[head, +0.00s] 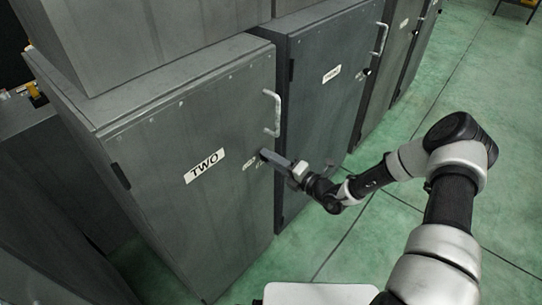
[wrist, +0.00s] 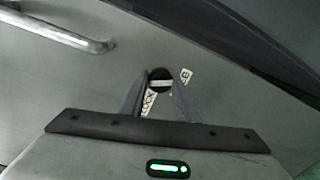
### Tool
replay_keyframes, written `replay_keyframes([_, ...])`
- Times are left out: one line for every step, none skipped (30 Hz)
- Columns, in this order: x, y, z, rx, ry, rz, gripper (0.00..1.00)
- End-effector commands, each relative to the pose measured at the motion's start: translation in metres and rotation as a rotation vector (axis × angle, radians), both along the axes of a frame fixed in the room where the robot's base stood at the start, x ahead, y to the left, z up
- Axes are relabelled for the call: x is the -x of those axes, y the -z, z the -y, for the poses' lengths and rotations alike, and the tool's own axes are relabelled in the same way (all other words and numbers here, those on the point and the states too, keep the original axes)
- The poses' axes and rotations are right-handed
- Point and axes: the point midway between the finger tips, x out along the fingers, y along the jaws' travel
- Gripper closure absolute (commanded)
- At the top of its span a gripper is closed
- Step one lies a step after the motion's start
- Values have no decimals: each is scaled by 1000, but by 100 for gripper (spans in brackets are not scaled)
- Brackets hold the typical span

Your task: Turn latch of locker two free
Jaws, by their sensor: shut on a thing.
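Locker two (head: 190,205) is a grey metal cabinet with a shut door and a white label (head: 204,166) reading TWO. Its latch (wrist: 160,77) is a small round dark knob with a light bar across it, in the upper middle of the wrist view. My gripper (head: 265,156) is at the latch, near the door's right edge, and hides most of it in the head view. In the wrist view its two fingers (wrist: 160,92) stand on either side of the latch, shut on it. Small white markings (wrist: 186,76) sit beside the latch, partly covered by the fingers.
A light metal handle (head: 272,113) stands out from the door above the latch; it also shows in the wrist view (wrist: 60,35). The neighbouring locker (head: 325,100) stands close on the right, with more lockers beyond. The green floor (head: 460,90) on the right is mostly clear.

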Motion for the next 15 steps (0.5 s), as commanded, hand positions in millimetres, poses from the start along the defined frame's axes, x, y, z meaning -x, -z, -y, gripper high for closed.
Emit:
replay_keyframes([0,-2,0,-27,1,-33,93])
replay_keyframes([0,-2,0,-44,1,-55,93])
replay_keyframes([0,-1,0,-64,1,-82,93])
replay_keyframes([0,-1,0,-79,1,-102,93])
replay_keyframes([0,-1,0,-94,0,-121,93])
replay_keyframes([0,-1,1,-114,1,-146,93])
replay_keyframes([0,-1,1,-128,1,-163,93])
replay_keyframes([0,-1,1,-141,1,-180,93])
replay_keyframes([0,-1,0,-157,0,-202,93])
replay_keyframes([0,-1,0,-169,-1,-217,93])
replay_keyframes([0,-1,0,-180,-1,-231,93])
replay_keyframes([0,-1,0,-194,0,-248,93])
replay_keyframes([-1,0,0,-204,0,-261,93])
replay_keyframes([-1,0,0,-212,0,-272,93])
replay_keyframes([-1,0,0,-223,0,-285,93])
